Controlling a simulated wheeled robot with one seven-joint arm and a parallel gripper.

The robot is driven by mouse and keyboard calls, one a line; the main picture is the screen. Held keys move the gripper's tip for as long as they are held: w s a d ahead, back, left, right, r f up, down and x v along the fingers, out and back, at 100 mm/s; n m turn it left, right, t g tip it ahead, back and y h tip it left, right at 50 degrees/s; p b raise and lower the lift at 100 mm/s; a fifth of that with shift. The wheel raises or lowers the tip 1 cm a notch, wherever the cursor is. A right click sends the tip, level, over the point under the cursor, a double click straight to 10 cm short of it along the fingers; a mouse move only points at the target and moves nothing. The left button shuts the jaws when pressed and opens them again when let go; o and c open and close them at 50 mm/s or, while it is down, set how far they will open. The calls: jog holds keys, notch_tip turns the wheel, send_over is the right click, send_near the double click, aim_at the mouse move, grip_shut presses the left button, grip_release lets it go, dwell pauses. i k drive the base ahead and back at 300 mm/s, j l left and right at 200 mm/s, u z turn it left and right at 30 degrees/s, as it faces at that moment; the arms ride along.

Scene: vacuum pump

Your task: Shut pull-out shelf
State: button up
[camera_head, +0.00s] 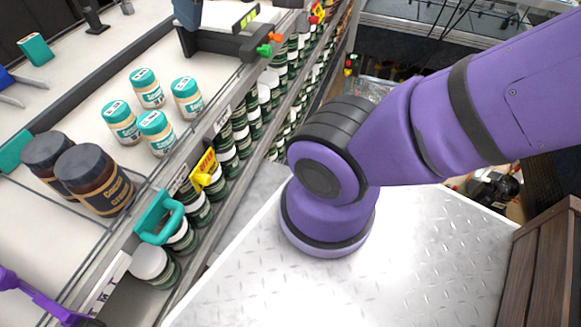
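A shelf unit runs along the left, with a pale top board (75,110) edged by a grey metal rail. A teal handle (160,216) sits on its front rail, and rows of white-lidded dark green jars (197,207) stand on the level below. Which level is the pull-out shelf, and how far out it stands, I cannot tell from this view. My purple arm (435,130) rises from a round base at the middle and leaves the picture at the upper right. My gripper is outside the picture.
Teal-lidded jars (157,131) and brown jars (95,180) stand on the top board. A purple bar (38,296) lies at the lower left. A brown wooden crate (545,265) is at the lower right. Several items crowd the back. A narrow grey floor gap runs beside the shelves.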

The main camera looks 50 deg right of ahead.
aim_at(270, 176)
jog(key=k+j+z, duration=0.2)
jog(key=z, duration=0.3)
jog(key=k+j+z, duration=0.1)
jog(key=k+z, duration=0.15)
jog(key=z, duration=0.25)
